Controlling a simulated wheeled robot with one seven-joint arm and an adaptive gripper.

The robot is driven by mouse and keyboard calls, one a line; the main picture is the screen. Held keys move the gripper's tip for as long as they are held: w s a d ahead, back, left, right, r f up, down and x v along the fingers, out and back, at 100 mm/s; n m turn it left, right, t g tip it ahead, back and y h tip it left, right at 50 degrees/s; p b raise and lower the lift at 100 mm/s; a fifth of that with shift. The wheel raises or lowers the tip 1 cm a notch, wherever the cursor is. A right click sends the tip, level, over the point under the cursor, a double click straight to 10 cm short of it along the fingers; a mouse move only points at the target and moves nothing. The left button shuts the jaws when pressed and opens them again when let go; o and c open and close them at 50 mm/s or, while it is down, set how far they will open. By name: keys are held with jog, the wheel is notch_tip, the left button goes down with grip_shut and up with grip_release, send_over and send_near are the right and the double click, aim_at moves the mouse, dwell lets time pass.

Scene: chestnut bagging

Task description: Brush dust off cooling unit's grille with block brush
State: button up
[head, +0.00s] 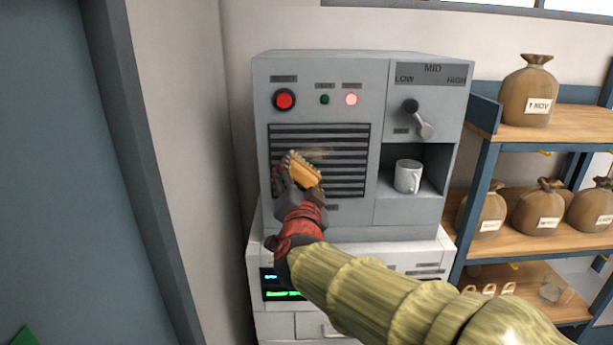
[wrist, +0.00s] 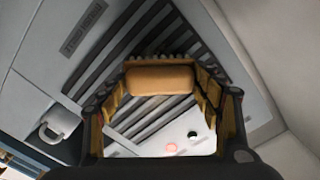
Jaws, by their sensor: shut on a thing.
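The grey cooling unit (head: 320,75) stands against the wall, with a dark slatted grille (head: 345,182) on its front left. The grille also fills much of the wrist view (wrist: 110,78). My gripper (head: 292,180) is shut on the block brush (head: 306,170), which has a tan wooden back. In the wrist view the brush (wrist: 160,79) sits between the two fingers, in front of the slats. The brush is at the grille's left-centre; I cannot tell whether its bristles touch. A pale brownish dust smudge (head: 318,153) shows on the slats just above the brush.
A red button (head: 284,99), small lights and a lever (head: 418,118) are on the unit. A white mug (head: 407,176) stands in its recess. A shelf (head: 560,120) with several labelled sacks is at the right. A wall (head: 180,130) is close on the left.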

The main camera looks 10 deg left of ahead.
jog(key=shift+s+a+r+p, duration=0.2)
jog(key=shift+a+r+p, duration=0.25)
jog(key=shift+a+p, duration=0.25)
jog(key=shift+s+a+r+p, duration=0.15)
jog(key=shift+a+r+p, duration=0.3)
jog(key=shift+a, duration=0.35)
jog(key=shift+w+d+f+b, duration=0.2)
jog(key=shift+d+b, duration=0.35)
jog(key=shift+d, duration=0.25)
jog(key=shift+w+d+b, duration=0.4)
jog(key=shift+d+b, duration=0.6)
jog(key=shift+d, duration=0.6)
jog(key=shift+w+d+b, duration=0.35)
jog(key=shift+d+b, duration=0.6)
jog(key=shift+d, duration=0.65)
jog(key=shift+w+d+b, duration=0.4)
jog(key=shift+d+b, duration=0.6)
jog(key=shift+d, duration=0.6)
jog(key=shift+r+p, duration=0.8)
jog(key=shift+r, duration=0.1)
jog(key=s+a+p, duration=0.2)
jog(key=a+p, duration=0.4)
jog(key=a, duration=0.5)
jog(key=shift+s, duration=0.35)
jog(key=shift+a+f, duration=0.1)
jog(key=v, duration=0.6)
jog(key=shift+p, duration=0.35)
